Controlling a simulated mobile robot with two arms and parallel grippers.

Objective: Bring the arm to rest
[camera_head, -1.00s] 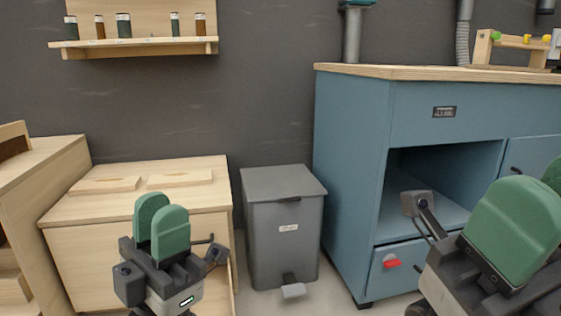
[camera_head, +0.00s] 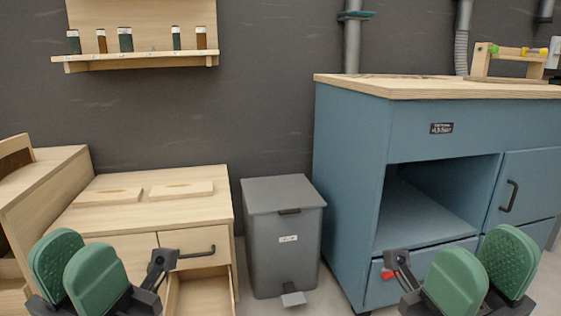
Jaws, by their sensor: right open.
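My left gripper (camera_head: 78,275) is at the bottom left, its two green pads pointing up, in front of the light wood cabinet. The pads overlap in this view, so any gap between them is hard to judge; no object shows in them. My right gripper (camera_head: 484,275) is at the bottom right in front of the blue workbench (camera_head: 345,190). Its two green pads are apart and hold nothing. Both grippers are partly cut off by the lower picture edge.
The light wood cabinet (camera_head: 150,215) has an open drawer (camera_head: 198,292) near my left gripper. A grey pedal bin (camera_head: 285,240) stands between cabinet and workbench. A wall shelf (camera_head: 140,57) holds several small jars. A wooden rack (camera_head: 508,60) stands on the workbench.

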